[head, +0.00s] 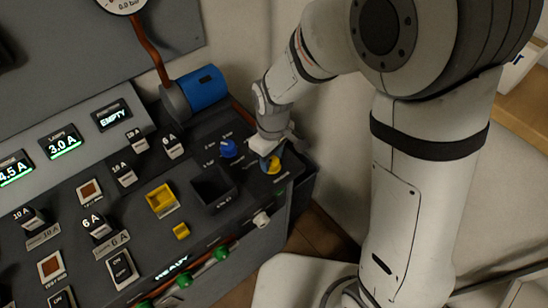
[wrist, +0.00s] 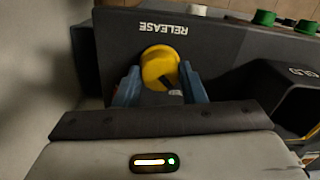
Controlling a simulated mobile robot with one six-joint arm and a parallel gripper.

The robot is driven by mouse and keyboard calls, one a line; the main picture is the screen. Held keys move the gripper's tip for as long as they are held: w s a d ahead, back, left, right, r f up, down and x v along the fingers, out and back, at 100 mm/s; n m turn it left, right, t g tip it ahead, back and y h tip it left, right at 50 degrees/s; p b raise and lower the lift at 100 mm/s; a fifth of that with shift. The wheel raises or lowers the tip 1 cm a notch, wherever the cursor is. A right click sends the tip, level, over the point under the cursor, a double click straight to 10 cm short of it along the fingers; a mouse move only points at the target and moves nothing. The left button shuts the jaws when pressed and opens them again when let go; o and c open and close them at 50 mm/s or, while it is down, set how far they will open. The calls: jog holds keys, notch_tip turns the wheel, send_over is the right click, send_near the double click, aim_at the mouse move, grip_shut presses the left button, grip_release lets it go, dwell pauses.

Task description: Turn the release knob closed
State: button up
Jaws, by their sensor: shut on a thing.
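The release knob (wrist: 158,66) is round and yellow with a dark pointer mark, below an upside-down "RELEASE" label (wrist: 163,28) in the wrist view. It also shows in the head view (head: 272,165) at the right end of the dark panel, partly hidden by my gripper. My gripper (wrist: 158,84) has its two blue fingers on either side of the knob and is shut on it. In the head view my gripper (head: 270,146) reaches down onto the knob from above. The knob's exact angle is hard to read.
A blue knob (head: 228,148) sits just left of my gripper. A dark open box (head: 213,187) and a yellow square socket (head: 162,200) are further left. Green knobs (head: 184,279) line the panel's front face.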

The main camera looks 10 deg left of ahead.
aim_at(273, 160)
jog(key=shift+s+d+f, duration=0.15)
jog(key=shift+s, duration=0.05)
jog(key=o, duration=1)
jog(key=shift+w, duration=0.1)
jog(key=shift+w+r, duration=0.1)
jog(key=shift+r, duration=0.35)
notch_tip(273, 160, up, 7)
jog(key=shift+r, duration=0.1)
